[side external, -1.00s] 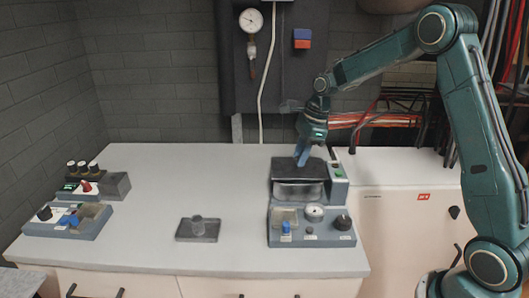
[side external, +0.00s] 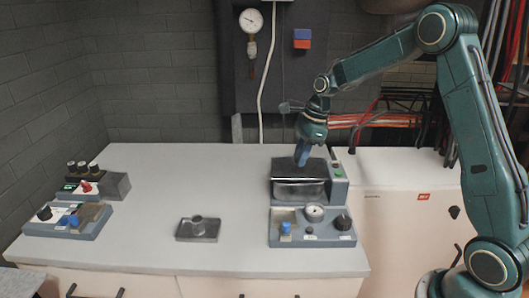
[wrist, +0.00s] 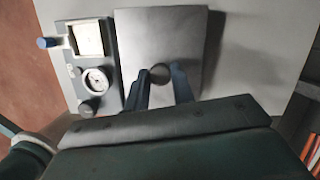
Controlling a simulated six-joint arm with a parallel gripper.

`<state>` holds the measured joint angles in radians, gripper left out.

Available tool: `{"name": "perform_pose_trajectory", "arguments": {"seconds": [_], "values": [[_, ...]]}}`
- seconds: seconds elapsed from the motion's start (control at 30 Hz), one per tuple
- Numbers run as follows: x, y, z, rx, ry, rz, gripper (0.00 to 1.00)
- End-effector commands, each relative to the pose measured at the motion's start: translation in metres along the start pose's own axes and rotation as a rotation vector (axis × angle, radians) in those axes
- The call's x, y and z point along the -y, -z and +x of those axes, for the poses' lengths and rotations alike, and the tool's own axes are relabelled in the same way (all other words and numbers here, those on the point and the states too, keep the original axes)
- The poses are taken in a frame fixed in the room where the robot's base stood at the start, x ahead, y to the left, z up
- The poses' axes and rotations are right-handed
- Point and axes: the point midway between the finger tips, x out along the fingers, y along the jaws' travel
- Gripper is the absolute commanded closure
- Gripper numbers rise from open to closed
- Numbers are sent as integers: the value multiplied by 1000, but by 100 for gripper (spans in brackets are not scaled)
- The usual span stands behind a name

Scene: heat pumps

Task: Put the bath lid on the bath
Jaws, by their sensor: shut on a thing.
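In the side view the lid (side external: 288,168) lies level over the bath (side external: 299,190), a grey metal box at the right of the worktop. Whether the lid touches the rim all round cannot be told. The bath's inside is hidden.
A control panel (side external: 322,239) with dials and a blue knob stands in front of the bath. A dark plate with a short cylinder (side external: 198,228) lies mid-worktop. More control units (side external: 72,219) stand at the left.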

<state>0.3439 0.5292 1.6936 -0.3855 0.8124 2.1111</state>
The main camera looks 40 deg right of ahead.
Motion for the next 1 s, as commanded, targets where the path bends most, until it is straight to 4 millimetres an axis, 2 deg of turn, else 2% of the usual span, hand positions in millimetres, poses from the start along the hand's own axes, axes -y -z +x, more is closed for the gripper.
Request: {"name": "perform_pose_trajectory", "arguments": {"seconds": [1.0], "values": [[0,2,10,0,0,-1,100]]}}
